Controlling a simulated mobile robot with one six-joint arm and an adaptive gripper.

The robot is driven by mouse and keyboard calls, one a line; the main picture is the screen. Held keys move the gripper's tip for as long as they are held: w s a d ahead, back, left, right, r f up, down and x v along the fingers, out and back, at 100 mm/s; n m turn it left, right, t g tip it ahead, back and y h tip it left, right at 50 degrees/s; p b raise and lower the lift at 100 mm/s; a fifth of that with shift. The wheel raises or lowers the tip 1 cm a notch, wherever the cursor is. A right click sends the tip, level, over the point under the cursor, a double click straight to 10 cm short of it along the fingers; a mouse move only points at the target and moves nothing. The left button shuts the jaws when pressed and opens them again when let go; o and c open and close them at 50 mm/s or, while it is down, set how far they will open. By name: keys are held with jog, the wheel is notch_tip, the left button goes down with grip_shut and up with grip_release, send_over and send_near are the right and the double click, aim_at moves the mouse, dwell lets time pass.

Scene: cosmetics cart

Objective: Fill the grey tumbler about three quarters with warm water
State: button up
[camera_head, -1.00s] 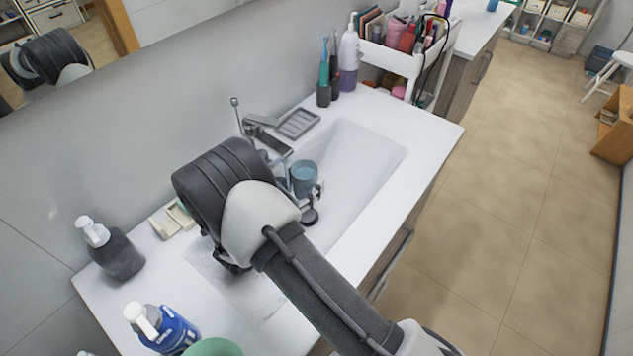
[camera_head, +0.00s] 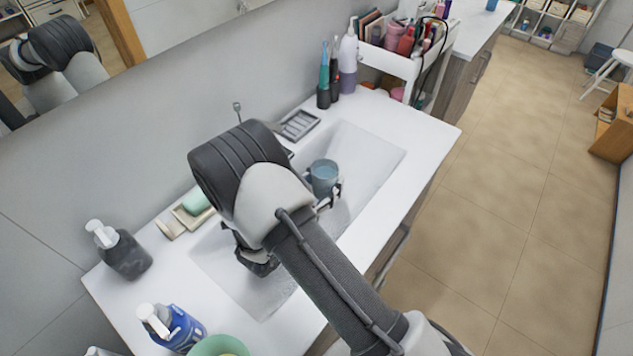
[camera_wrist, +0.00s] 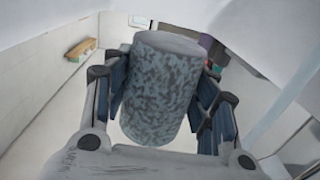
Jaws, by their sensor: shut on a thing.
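The grey tumbler (camera_head: 323,180) is held over the sink basin (camera_head: 372,157), roughly upright in the head view. A bluish water surface shows inside it, but I cannot tell the exact level. My gripper (camera_wrist: 163,95) is shut on the tumbler, with a finger on each side of its mottled wall (camera_wrist: 160,85) in the wrist view. The faucet is mostly hidden behind my arm; its thin upright rod (camera_head: 238,112) shows at the back of the sink. I cannot see whether water runs.
A green soap bar (camera_head: 196,202) in a beige dish, a dark pump bottle (camera_head: 125,256) and a blue bottle (camera_head: 178,330) stand left. A grey rack (camera_head: 299,125) and toothbrush holder (camera_head: 323,97) stand behind. The counter right of the basin (camera_head: 425,130) is clear.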

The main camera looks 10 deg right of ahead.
aim_at(329, 184)
jog(key=shift+s+d+r+p, duration=0.25)
jog(key=shift+d+r+p, duration=0.15)
jog(key=shift+r, duration=0.15)
jog(key=shift+s+d+r+p, duration=0.3)
jog(key=shift+r+p, duration=0.1)
jog(key=shift+r, duration=0.15)
jog(key=shift+s+d+r+p, duration=0.3)
jog(key=shift+r+p, duration=0.1)
jog(key=shift+r, duration=0.15)
